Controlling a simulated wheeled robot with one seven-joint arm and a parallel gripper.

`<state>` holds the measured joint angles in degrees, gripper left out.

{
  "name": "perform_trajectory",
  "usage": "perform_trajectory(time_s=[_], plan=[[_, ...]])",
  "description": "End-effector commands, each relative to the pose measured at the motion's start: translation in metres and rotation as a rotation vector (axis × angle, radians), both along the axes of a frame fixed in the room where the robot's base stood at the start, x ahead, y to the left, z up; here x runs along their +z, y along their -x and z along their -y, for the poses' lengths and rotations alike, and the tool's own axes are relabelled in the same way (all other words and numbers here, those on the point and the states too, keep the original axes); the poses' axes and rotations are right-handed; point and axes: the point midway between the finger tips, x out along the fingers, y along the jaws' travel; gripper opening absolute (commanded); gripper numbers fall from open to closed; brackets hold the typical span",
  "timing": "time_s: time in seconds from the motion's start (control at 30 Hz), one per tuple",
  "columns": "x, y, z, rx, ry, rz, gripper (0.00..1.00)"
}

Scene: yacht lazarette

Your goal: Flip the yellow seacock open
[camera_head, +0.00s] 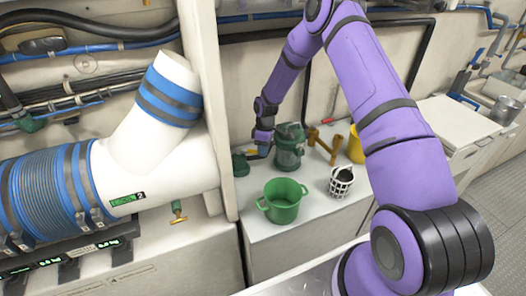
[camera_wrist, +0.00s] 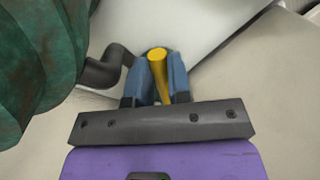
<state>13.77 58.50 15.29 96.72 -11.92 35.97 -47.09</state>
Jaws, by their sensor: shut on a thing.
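The yellow seacock handle (camera_wrist: 158,62) shows in the wrist view as a short yellow bar between the two blue fingers of my gripper (camera_wrist: 161,78). My gripper is shut on it. In the head view my gripper (camera_head: 259,151) is low over the back of the white counter, just left of the green strainer. A small bit of the yellow handle (camera_head: 251,152) shows beside it there. A dark bent pipe (camera_wrist: 108,68) is left of the fingers in the wrist view. The seacock's body is mostly hidden, so I cannot tell the handle's full angle.
The green strainer (camera_head: 289,152) stands close to my gripper; its ribbed green side (camera_wrist: 35,65) fills the wrist view's left. A green pot (camera_head: 282,204), a basket (camera_head: 341,182) and brass fittings (camera_head: 325,143) stand on the counter (camera_head: 245,207). A white partition (camera_head: 212,100) rises at left.

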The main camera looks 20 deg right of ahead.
Motion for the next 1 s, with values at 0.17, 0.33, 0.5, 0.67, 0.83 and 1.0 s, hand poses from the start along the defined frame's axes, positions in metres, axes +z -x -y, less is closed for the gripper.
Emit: perform_trajectory(time_s=[0.17,0.33,0.5,0.67,0.83,1.0], plan=[[0.0005,-0.0011,0.0004,0.005,0.0,0.001,0.0],[0.0005,-0.0011,0.0002,0.004,-0.001,0.002,0.0],[0.0004,-0.001,0.0002,0.003,-0.001,0.002,0.44],[0.0003,-0.0011,0.0006,0.003,0.001,0.002,0.44],[0.0001,-0.0006,0.0007,-0.002,0.001,0.002,0.44],[0.0001,0.0075,-0.0052,-0.086,0.001,0.0,0.44]])
